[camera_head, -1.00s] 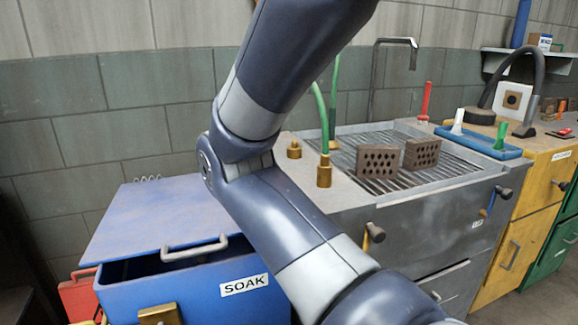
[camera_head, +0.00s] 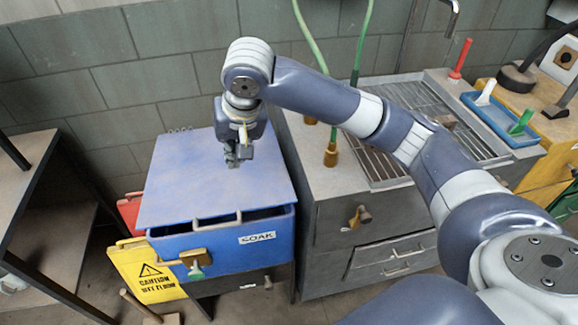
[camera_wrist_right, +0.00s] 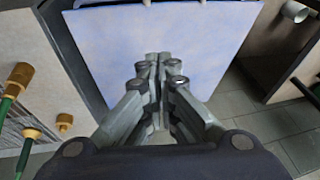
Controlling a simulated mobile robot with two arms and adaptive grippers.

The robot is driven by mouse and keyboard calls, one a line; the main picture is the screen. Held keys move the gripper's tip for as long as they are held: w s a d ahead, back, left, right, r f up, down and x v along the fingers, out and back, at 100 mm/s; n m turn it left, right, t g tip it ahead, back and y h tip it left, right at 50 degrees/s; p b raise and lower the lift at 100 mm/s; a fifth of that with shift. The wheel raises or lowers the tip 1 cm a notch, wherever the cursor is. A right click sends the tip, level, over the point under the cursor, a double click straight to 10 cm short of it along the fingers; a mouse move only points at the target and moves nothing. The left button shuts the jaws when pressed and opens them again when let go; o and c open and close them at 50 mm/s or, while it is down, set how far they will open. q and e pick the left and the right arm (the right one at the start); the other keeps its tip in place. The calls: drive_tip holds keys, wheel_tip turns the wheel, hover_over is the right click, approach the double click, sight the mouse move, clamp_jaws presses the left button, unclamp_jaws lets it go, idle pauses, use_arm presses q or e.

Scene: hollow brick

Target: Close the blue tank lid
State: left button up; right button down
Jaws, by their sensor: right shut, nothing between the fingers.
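The blue tank (camera_head: 222,243) with a SOAK label stands in the lower left of the head view. Its flat blue lid (camera_head: 180,190) is lowered most of the way, with a dark gap under its front edge. The lid's grey bar handle (camera_head: 217,221) is at that front edge. My right gripper (camera_head: 232,163) points down over the right part of the lid, shut and empty. In the right wrist view the shut fingers (camera_wrist_right: 158,60) point at the pale blue lid (camera_wrist_right: 110,50); I cannot tell whether they touch it. My left gripper is out of view.
A grey sink unit with a grated top (camera_head: 375,155) stands right of the tank, with green hoses and brass fittings (camera_head: 331,155). A yellow caution sign (camera_head: 145,275) is at the tank's front left. A shelf frame (camera_head: 40,200) stands at far left.

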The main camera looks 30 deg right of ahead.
drive_tip(key=g+h, duration=0.2)
approach(265, 200)
drive_tip(key=shift+m, duration=0.3)
drive_tip(key=f+p, duration=0.1)
drive_tip(key=f, duration=0.2)
drive_tip(key=w+f+p, duration=0.1)
drive_tip(key=f, duration=0.1)
drive_tip(key=shift+d+p, duration=0.3)
drive_tip(key=shift+p, duration=0.05)
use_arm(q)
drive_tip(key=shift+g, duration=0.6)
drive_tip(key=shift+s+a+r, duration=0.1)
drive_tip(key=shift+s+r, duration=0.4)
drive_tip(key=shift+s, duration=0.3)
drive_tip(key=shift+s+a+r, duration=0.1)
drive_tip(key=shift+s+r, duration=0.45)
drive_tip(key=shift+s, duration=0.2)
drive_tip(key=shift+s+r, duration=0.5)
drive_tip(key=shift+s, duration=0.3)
use_arm(e)
drive_tip(key=shift+f, duration=0.5)
